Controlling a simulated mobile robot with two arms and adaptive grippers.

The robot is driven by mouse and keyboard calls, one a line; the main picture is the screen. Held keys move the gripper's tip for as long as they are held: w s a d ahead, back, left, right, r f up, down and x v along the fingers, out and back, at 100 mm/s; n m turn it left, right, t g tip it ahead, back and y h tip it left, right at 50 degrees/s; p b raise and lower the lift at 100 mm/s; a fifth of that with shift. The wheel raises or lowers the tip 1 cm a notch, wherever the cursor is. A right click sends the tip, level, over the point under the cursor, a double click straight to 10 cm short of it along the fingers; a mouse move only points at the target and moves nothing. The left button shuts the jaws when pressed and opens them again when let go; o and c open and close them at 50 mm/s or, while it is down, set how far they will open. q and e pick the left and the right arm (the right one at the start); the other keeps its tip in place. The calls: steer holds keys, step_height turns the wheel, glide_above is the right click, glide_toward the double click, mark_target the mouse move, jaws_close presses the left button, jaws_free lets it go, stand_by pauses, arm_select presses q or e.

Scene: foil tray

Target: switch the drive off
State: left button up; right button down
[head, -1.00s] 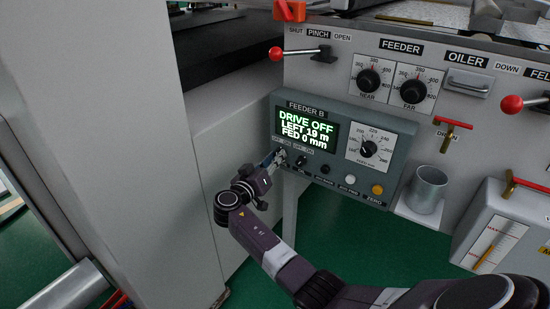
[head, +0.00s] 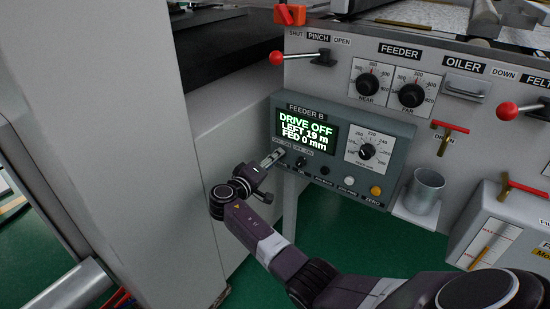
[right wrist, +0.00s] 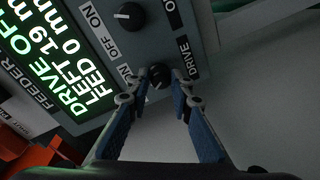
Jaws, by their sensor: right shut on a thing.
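I cannot read the knob's pointer. My left gripper is not in view.
A second black knob (right wrist: 128,16) with its own OFF and ON marks is close by. Black, white and orange buttons (head: 376,190) line the box's lower edge, below a dial (head: 367,151). A metal cup (head: 425,190) stands to the right. A pale column (head: 110,120) is at the left.

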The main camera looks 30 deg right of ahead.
stand_by(0.4)
steer(key=c, duration=1.7)
jaws_free()
steer(key=shift+a, duration=0.1)
steer(key=v, duration=1.2)
